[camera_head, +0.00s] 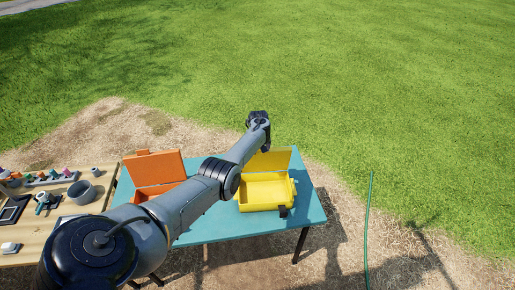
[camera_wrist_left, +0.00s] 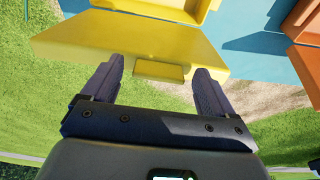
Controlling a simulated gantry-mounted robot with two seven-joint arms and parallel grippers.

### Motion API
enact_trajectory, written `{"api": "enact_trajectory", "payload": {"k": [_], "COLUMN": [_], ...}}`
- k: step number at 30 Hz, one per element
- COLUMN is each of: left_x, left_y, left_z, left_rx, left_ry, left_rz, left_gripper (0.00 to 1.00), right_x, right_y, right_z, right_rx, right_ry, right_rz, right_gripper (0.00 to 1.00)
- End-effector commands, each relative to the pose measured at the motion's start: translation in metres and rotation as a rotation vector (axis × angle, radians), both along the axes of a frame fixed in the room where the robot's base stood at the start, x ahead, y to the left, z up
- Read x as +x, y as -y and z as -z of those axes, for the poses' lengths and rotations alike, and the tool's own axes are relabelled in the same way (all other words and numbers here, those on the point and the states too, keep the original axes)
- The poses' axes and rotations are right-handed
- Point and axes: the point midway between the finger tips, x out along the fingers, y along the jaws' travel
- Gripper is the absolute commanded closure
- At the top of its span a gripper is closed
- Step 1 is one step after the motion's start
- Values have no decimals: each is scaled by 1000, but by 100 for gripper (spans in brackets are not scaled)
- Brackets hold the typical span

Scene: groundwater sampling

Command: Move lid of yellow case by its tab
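The yellow case (camera_head: 262,205) stands open on the blue table, its lid (camera_head: 281,158) raised at the back. In the left wrist view the lid (camera_wrist_left: 110,48) fills the upper left, with a small yellow tab (camera_wrist_left: 158,71) on its edge. My left gripper (camera_wrist_left: 158,66) is open, one finger on each side of the tab, with gaps to both. In the head view my left arm crosses over the table and its wrist bends down behind the lid; the fingers are not clearly seen there. My right gripper is in neither view.
An orange case (camera_head: 155,168) stands open left of the yellow one, partly behind my arm. A wooden table (camera_head: 35,245) with a grey bowl (camera_head: 81,192) and small tools is at the far left. A green hose (camera_head: 367,225) is on the right. Grass lies behind.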

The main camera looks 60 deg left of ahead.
Motion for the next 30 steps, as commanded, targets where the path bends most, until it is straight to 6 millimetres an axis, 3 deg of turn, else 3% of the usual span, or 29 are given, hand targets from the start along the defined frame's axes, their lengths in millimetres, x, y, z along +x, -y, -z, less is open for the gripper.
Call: {"api": "enact_trajectory", "payload": {"k": [14,30], "left_x": [-1,-8], "left_y": [2,19], "left_z": [-8,-84], "left_rx": [0,1], "left_ry": [-3,-1], "left_rz": [2,2], "left_gripper": [11,11], "right_x": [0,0], "right_y": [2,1], "right_z": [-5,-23], "right_rx": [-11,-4], "right_ry": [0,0], "right_rz": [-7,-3], "right_gripper": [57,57]}}
